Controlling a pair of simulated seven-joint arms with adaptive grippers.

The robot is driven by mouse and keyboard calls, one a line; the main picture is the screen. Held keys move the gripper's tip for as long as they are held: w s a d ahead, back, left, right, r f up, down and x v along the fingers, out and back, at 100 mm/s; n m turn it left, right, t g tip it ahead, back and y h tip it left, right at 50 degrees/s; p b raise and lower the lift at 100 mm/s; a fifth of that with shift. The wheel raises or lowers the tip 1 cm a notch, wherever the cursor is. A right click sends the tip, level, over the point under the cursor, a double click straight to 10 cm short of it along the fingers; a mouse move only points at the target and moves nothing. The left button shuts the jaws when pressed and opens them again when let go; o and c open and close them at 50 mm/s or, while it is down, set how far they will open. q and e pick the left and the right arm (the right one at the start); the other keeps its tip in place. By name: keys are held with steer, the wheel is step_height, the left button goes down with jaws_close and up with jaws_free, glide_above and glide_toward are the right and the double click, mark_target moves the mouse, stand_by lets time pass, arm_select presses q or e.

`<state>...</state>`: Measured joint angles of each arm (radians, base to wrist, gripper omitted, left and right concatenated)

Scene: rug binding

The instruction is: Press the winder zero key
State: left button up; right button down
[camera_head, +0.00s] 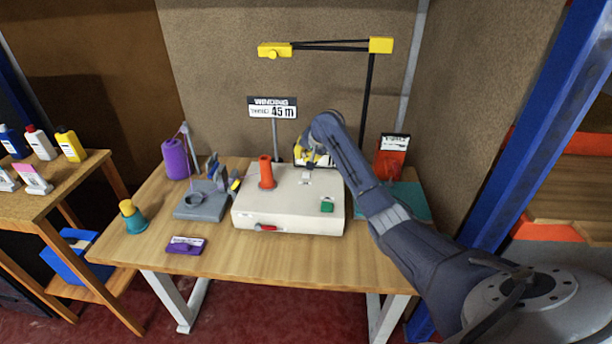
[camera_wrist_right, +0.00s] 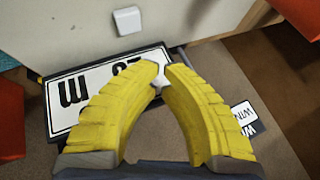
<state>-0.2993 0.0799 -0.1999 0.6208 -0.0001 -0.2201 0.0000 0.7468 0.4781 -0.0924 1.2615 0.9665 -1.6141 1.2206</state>
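The winder (camera_head: 285,210) is a cream box on the wooden table, with an orange cone and a green button on top. A small white key (camera_head: 306,177) sits near its back edge, and it also shows in the right wrist view (camera_wrist_right: 127,20). My right gripper (camera_head: 312,158) is at the winder's back edge, beyond the key. In the right wrist view its yellow fingers (camera_wrist_right: 161,66) converge at the tips, with nothing held. They are over the black-framed display (camera_wrist_right: 62,105), apart from the key and partly hiding the digits. My left gripper is out of view.
A purple thread cone (camera_head: 176,158) and a grey fixture (camera_head: 201,205) stand left of the winder. A red holder (camera_head: 390,163) stands right of my right arm. A winding sign (camera_head: 272,107) rises behind. The table's front is mostly clear, apart from a purple label block (camera_head: 185,246).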

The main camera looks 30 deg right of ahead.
steer(key=shift+f, duration=2)
steer(key=shift+f, duration=0.9)
stand_by(1.2)
steer(key=shift+r, duration=0.9)
steer(key=shift+r, duration=2.5)
